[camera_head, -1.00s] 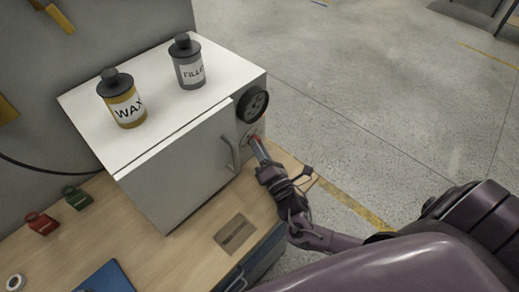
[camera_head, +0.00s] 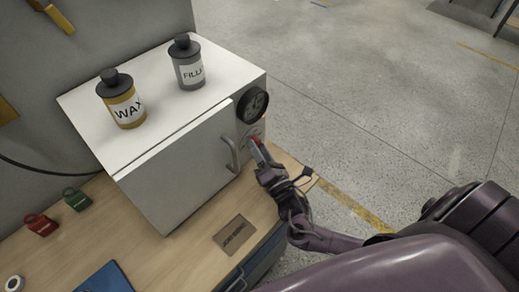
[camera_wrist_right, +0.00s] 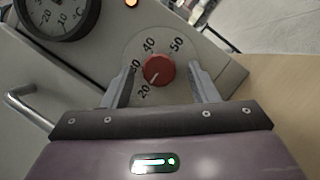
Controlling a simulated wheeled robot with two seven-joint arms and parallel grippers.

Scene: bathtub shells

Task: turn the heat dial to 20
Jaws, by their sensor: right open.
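The heat dial is a small red knob on the front panel of the white oven cabinet (camera_head: 185,165). In the right wrist view the knob (camera_wrist_right: 160,70) sits on a round scale marked 20 to 50. Its white pointer line points down and left, toward the 20. My right gripper (camera_wrist_right: 163,85) is open, with one finger on each side of the knob and visible gaps between. In the head view the right gripper (camera_head: 256,147) is at the panel and partly hides the dial. My left gripper is not in view.
A black round gauge (camera_head: 252,105) is above the dial, and the door handle (camera_head: 231,154) is just left of it. A wax bottle (camera_head: 122,99) and a filler bottle (camera_head: 187,62) stand on top of the cabinet. An orange light (camera_wrist_right: 131,3) glows on the panel.

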